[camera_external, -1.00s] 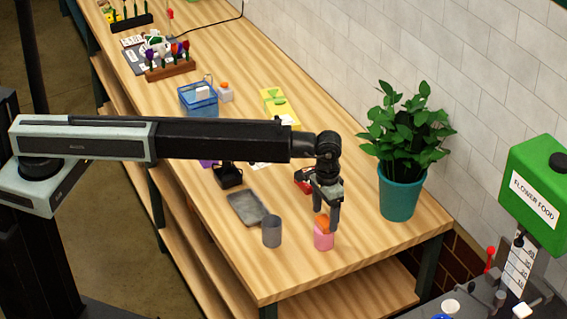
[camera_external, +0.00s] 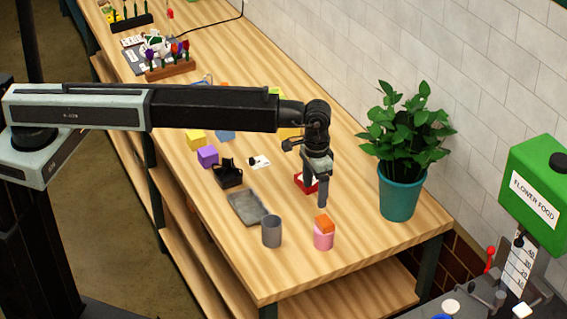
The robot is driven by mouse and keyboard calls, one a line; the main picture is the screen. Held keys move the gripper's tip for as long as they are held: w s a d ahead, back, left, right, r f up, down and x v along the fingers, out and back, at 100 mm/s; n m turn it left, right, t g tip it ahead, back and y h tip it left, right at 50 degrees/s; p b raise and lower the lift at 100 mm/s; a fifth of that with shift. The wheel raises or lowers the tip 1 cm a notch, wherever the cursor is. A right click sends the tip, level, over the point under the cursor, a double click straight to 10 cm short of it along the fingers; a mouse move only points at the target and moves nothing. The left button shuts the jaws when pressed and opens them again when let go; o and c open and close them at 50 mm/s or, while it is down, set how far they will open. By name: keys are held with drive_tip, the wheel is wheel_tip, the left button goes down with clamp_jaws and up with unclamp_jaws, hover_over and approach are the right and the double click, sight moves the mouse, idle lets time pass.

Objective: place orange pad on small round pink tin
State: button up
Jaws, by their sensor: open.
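The orange pad (camera_external: 324,223) sits on top of the small round pink tin (camera_external: 323,240), near the front right end of the wooden table. The pad is slightly tilted or turned on the tin's top. My gripper (camera_external: 322,195) is open and empty, above and behind the tin, apart from the pad. Its fingers point down and nearly overlap from this side, so the gap between them is hard to see.
A grey cup (camera_external: 272,231) stands left of the tin, beside a grey tray (camera_external: 247,208). A red item (camera_external: 306,183) lies behind my gripper. A potted plant (camera_external: 400,193) stands at right. A black holder (camera_external: 228,174) and purple block (camera_external: 208,156) are farther back.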

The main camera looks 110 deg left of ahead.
drive_tip(key=s+d+m, duration=0.4)
drive_tip(key=s+d, duration=0.5)
drive_tip(key=s, duration=0.5)
drive_tip(key=s+d+m, duration=0.4)
drive_tip(key=s+d, duration=0.4)
drive_tip(key=s, duration=0.6)
drive_tip(key=shift+s+d, duration=0.2)
drive_tip(key=shift+d, duration=0.2)
